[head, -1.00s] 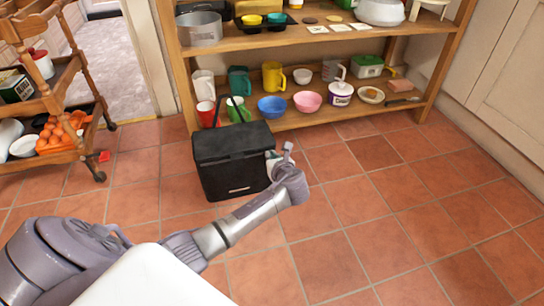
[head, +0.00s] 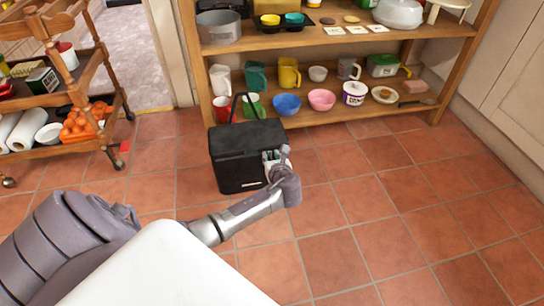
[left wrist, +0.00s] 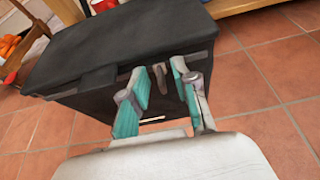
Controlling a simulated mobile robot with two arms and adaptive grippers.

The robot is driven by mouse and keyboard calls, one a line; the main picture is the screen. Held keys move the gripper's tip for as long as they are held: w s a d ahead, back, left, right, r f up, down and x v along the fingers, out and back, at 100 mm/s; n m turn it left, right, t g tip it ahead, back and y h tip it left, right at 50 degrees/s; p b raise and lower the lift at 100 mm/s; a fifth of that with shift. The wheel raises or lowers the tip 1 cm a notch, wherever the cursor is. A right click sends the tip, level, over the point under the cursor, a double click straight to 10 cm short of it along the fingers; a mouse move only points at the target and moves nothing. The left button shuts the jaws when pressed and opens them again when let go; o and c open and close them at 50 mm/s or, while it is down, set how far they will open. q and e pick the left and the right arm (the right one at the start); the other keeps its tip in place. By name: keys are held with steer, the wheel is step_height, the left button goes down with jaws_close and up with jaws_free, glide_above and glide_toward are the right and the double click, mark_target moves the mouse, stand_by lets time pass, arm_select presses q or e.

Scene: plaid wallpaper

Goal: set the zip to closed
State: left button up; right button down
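A black cool bag (head: 240,168) with an upright carry handle stands on the tiled floor in front of the shelf. Its dark top and side fill the upper part of the left wrist view (left wrist: 110,55). My left gripper (head: 272,158) is at the bag's right side, near its upper edge. In the left wrist view its teal-padded fingers (left wrist: 158,90) are apart. A small grey tab (left wrist: 159,74), perhaps the zip pull, shows between them against the bag; contact is unclear. The zip's line is too dark to read. My right gripper is not in view.
A wooden shelf unit (head: 330,38) with mugs, bowls and pots stands behind the bag. A wooden trolley (head: 60,155) with eggs and rolls stands at the left. The tiled floor (head: 400,220) to the right and front is clear.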

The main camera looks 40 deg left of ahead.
arm_select(q)
steer(key=v, duration=1.2)
